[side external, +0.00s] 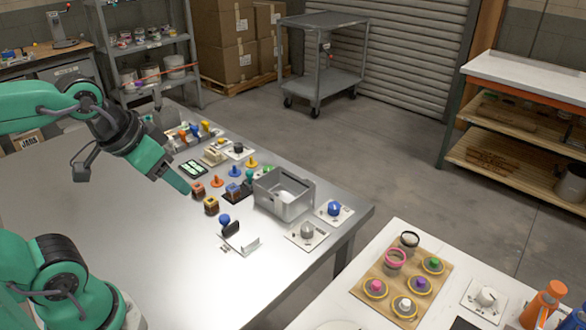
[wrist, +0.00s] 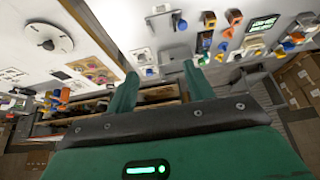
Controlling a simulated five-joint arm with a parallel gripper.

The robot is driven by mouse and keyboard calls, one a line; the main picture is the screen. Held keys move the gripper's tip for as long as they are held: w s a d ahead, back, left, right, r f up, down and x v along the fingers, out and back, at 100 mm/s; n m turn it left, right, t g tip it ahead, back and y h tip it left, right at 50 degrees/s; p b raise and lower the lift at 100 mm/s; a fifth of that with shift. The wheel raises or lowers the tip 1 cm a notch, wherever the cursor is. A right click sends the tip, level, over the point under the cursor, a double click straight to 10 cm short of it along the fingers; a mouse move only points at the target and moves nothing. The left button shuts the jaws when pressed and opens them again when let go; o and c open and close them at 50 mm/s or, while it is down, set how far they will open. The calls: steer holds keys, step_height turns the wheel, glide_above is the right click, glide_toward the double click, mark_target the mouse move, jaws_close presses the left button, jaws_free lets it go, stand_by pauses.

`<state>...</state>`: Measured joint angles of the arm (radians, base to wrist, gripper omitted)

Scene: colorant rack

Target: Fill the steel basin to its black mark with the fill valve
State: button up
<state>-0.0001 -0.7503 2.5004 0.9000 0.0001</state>
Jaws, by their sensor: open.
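The steel basin (side external: 270,203) is a grey open box near the right edge of the metal table in the side view. Its inside shows pale; I cannot make out a black mark or a water level. A blue knob on a white plate (side external: 334,208) stands just right of the basin, and a grey knob on a white plate (side external: 307,231) stands in front of it. I cannot tell which is the fill valve. My gripper (side external: 182,186) is left of the basin, above the table and apart from it. In the wrist view its two fingers (wrist: 160,76) are apart with nothing between them.
Several small coloured pieces (side external: 217,181) and blocks (side external: 211,204) crowd the table between my gripper and the basin. A blue-knobbed piece (side external: 225,220) and a small bracket (side external: 243,243) stand in front. The table's left front is bare. A white table (side external: 340,292) stands to the right across a gap.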

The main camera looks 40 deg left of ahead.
steer(key=shift+w+r, duration=0.1)
stand_by(0.6)
steer(key=w, duration=0.1)
steer(key=n+g, duration=0.6)
steer(key=n, duration=0.1)
glide_above(334, 205)
step_height(334, 205, down, 15)
steer(key=shift+s+f, duration=0.1)
steer(key=shift+f, duration=0.4)
steer(key=shift+f, duration=0.1)
steer(key=shift+f, duration=3.8)
